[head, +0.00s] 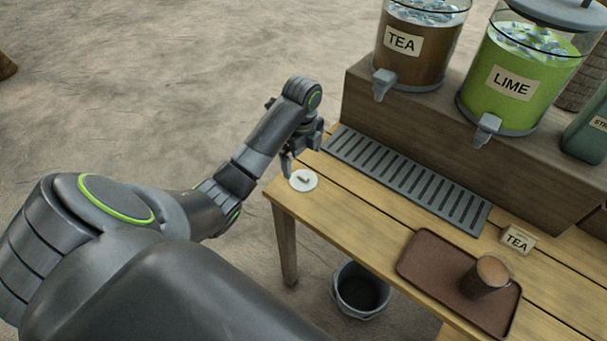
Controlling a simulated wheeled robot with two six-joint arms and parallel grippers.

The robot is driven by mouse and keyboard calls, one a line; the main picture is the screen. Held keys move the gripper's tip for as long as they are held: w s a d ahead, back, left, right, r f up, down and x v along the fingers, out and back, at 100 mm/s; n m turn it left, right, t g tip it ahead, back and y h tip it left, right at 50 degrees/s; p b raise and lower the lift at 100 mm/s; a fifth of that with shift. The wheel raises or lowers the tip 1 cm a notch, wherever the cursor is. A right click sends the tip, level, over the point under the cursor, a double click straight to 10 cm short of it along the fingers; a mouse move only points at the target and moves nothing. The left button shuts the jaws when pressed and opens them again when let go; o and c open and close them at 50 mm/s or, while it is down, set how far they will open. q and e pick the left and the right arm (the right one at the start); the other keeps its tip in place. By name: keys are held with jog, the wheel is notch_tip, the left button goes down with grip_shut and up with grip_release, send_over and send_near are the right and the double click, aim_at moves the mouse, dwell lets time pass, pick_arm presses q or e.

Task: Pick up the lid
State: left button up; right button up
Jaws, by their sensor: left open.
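The lid (303,181) is a small, round, whitish disc with a small raised part in its middle. It lies flat near the left corner of the wooden table (343,207). My left gripper (288,168) is open and points down just above and beside the lid, at its upper left. Part of the gripper is hidden by its own wrist, and I cannot tell whether a finger touches the lid. My right gripper is not in view.
A grey slotted drip grate (408,178) lies behind the lid, before a wooden riser with a tea dispenser (420,42) and a lime dispenser (519,83). A brown tray (436,262) holds a filled cup (486,276), near a TEA card (518,240). A bucket (361,290) stands below.

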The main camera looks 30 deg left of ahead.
aim_at(303, 175)
pick_arm(q)
jog(key=shift+f+b, duration=0.95)
jog(key=shift+f, duration=0.45)
notch_tip(303, 175, down, 3)
jog(key=b, duration=0.2)
jog(key=shift+w+d+r+b, duration=0.1)
jog(key=shift+w+r+b, duration=0.05)
jog(key=shift+b, duration=0.15)
jog(key=shift+f+p, duration=0.3)
jog(key=shift+f, duration=0.5)
jog(key=c, duration=1.1)
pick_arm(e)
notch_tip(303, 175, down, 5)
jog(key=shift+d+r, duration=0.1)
